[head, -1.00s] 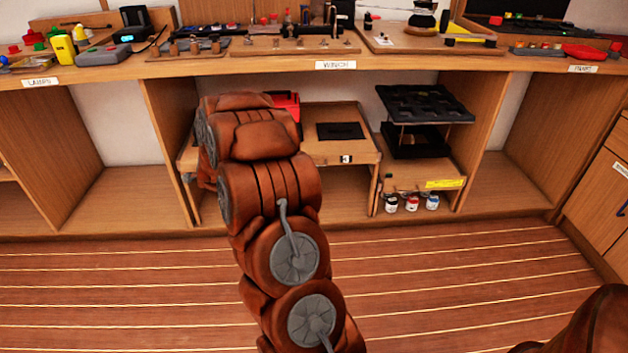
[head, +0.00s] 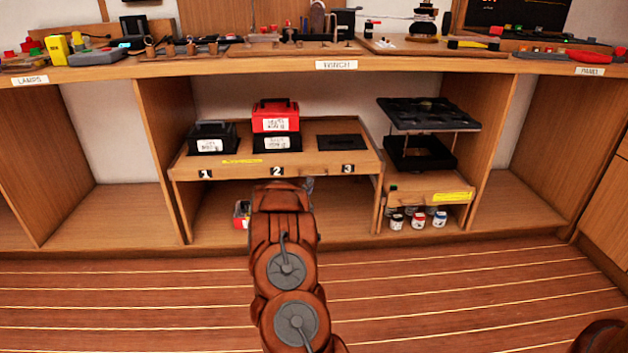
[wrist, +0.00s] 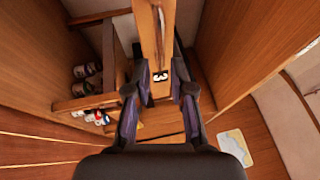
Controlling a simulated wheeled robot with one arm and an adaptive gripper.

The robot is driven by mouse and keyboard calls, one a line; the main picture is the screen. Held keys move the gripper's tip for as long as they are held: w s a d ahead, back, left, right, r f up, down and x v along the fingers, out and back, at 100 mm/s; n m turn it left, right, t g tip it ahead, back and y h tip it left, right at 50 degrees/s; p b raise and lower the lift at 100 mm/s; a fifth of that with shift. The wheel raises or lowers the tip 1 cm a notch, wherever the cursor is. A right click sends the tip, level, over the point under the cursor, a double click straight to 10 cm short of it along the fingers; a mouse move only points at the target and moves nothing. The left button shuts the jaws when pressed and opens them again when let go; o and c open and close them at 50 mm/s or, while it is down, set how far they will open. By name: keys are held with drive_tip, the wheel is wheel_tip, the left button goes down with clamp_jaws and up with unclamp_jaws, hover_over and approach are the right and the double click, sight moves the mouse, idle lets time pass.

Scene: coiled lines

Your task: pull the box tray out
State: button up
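The box tray (head: 225,172) is a wooden shelf-like tray under the bench, with labels 1, 2 and 3 along its front. It bears a black box (head: 211,138) at 1 and a red box (head: 275,116) on a black box (head: 277,142) at 2. A bare black pad (head: 341,142) lies at 3. In the wrist view the tray's front strip with label 3 (wrist: 160,76) shows between the spread fingers of my gripper (wrist: 160,93). The gripper is open; contact with the strip cannot be told. In the head view my arm mostly hides it, near the tray's front.
Right of the tray stands a smaller wooden shelf (head: 420,184) with a black rack (head: 428,114) above and several small jars (head: 418,219) below. Upright panels bound the bay. A partly hidden red item (head: 241,213) sits beneath the tray. The floor (head: 140,300) in front is clear.

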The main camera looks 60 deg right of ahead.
sight(314, 176)
drive_tip(key=shift+b+x, duration=0.95)
drive_tip(key=shift+x, duration=2.3)
drive_tip(key=shift+w, duration=0.1)
drive_tip(key=shift+c, duration=0.4)
clamp_jaws()
